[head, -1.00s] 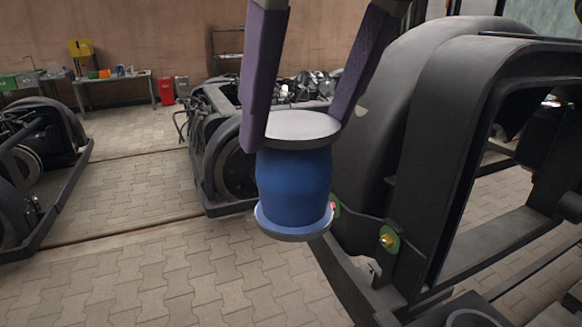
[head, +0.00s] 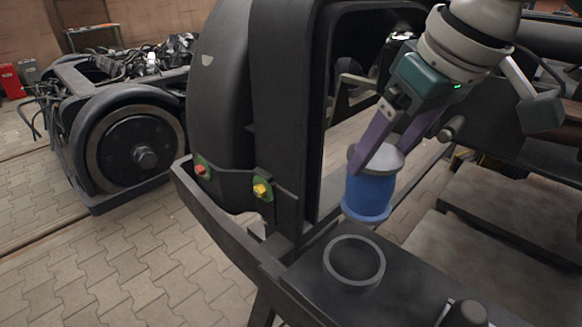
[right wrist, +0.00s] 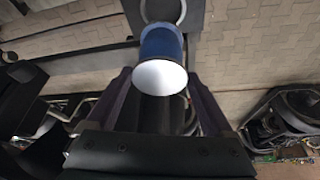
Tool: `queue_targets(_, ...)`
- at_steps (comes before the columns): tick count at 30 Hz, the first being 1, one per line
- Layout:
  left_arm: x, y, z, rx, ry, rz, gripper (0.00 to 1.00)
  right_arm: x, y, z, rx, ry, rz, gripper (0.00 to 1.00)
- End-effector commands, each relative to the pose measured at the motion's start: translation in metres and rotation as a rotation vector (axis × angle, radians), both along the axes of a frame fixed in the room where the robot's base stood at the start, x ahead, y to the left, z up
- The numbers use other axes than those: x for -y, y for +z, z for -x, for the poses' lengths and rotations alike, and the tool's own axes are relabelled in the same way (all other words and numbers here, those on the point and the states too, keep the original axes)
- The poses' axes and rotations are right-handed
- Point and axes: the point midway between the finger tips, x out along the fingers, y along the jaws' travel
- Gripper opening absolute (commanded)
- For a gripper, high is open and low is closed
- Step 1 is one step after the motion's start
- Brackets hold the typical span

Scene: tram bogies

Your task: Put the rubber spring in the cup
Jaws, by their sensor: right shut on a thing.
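The rubber spring (head: 367,196) is a blue, upright-looking drum with a pale grey top plate. My right gripper (head: 379,158) is shut on it at the top plate, its purple fingers reaching down from the upper right. The cup (head: 353,285) is a dark grey round ring on the flat top of the dark bogie frame. The spring is behind and slightly right of the cup in the head view, apart from it. In the right wrist view the spring (right wrist: 161,44) partly covers the cup (right wrist: 182,14). My left gripper is not in view.
The black bogie frame (head: 285,140) rises as an arch left of the spring. Red and yellow fittings (head: 261,191) sit on its side. A short dark peg (head: 465,314) stands near the bottom edge. Another bogie with a wheel (head: 140,150) stands at left on the paved floor.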

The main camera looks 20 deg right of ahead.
Motion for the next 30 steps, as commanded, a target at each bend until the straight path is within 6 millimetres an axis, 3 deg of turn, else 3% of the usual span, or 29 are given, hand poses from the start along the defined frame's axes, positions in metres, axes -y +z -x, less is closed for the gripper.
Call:
queue_targets(3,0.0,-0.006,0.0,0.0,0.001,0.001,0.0,0.0,-0.037,0.001,-0.003,-0.001,0.0,0.0)
queue_targets(9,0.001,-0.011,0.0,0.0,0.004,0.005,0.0,0.0,-0.081,0.0,0.0,-0.001,0.0,0.0)
queue_targets(15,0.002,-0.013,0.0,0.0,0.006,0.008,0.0,-0.001,-0.099,-0.001,0.002,0.0,0.0,0.0)
queue_targets(22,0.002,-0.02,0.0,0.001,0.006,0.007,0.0,-0.001,-0.133,0.0,0.001,-0.001,-0.001,0.0)
queue_targets(30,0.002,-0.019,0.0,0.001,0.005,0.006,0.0,-0.001,-0.137,-0.001,0.003,0.0,0.0,0.0)
